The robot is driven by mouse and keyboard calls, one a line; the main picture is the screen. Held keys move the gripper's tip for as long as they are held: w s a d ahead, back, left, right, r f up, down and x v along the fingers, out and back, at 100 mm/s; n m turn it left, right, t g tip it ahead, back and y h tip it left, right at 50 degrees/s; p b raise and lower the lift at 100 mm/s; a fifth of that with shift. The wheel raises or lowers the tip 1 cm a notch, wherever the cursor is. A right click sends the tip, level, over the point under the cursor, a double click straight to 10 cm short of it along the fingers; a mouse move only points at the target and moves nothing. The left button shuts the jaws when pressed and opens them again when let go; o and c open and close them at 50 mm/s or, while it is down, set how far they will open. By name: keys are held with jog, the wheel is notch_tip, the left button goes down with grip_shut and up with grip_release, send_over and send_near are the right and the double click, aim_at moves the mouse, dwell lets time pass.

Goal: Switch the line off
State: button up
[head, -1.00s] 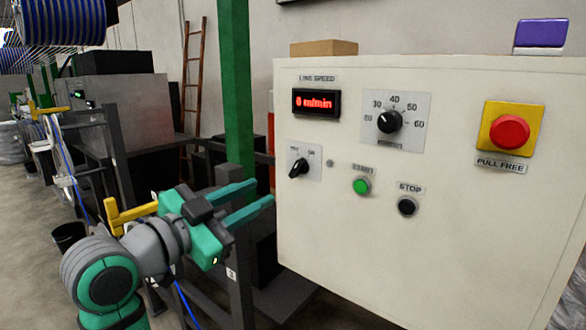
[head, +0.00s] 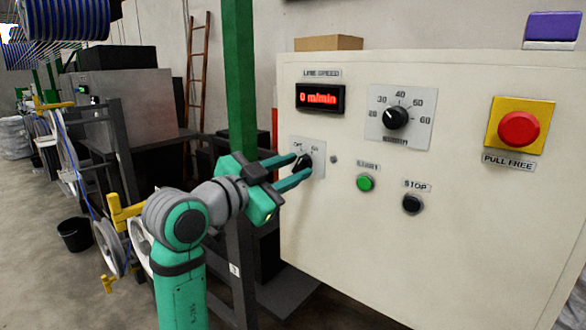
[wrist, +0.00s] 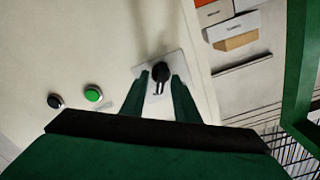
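The control cabinet (head: 450,240) fills the right of the head view. Its black OFF/ON rotary switch (head: 302,162) sits at the left on a light plate, partly hidden by my fingers. In the wrist view the switch knob (wrist: 161,70) lies just beyond and between my fingertips. My gripper (head: 301,168) is open, with its green fingers apart on either side of the knob; whether they touch it I cannot tell. The speed display (head: 320,97) reads 0 m/min in red. The switch's exact pointer angle is hard to read.
The cabinet also has a speed dial (head: 396,117), a green START button (head: 366,183), a black STOP button (head: 412,204) and a red emergency button (head: 519,128) on yellow. A green post (head: 240,80) stands close behind my gripper. A bucket (head: 74,235) is on the floor left.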

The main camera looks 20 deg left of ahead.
jog(key=shift+w, duration=0.15)
jog(key=shift+w, duration=0.1)
grip_shut()
jog(key=shift+a+n, duration=0.1)
jog(key=shift+n, duration=0.3)
jog(key=n, duration=1.1)
dwell(0.4)
